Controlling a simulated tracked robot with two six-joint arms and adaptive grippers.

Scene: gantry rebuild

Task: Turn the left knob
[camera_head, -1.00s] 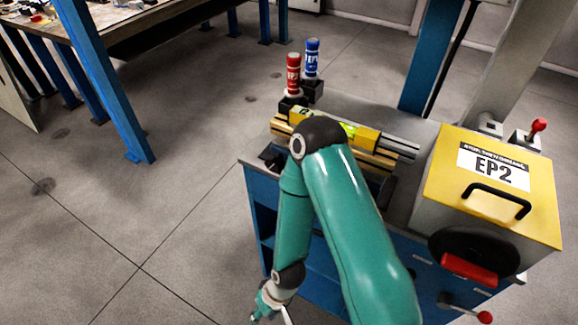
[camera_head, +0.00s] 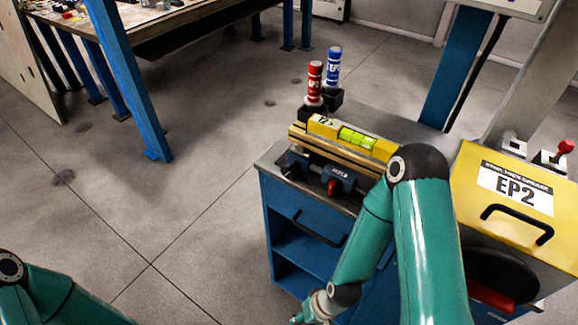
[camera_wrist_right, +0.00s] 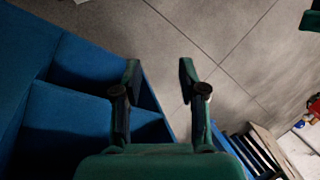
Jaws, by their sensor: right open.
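A red cylinder (camera_head: 315,84) and a blue cylinder (camera_head: 333,66) stand upright side by side on black blocks at the cart's back left. A small red knob (camera_head: 332,187) sits on a blue clamp-like part at the cart's near edge. A red-knobbed lever (camera_head: 565,148) is at the far right. I cannot tell which is the left knob. My right gripper (camera_wrist_right: 160,68) is open and empty in the wrist view. In the head view it hangs low in front of the cart, partly cut off, away from these parts. My left gripper is out of view; only its arm shows at bottom left.
A yellow spirit level (camera_head: 325,124) lies on rails on the blue cart (camera_head: 283,221). The yellow EP2 box (camera_head: 470,190) with a black handle stands at right. A workbench (camera_head: 150,20) is at the back left. The floor at left is clear.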

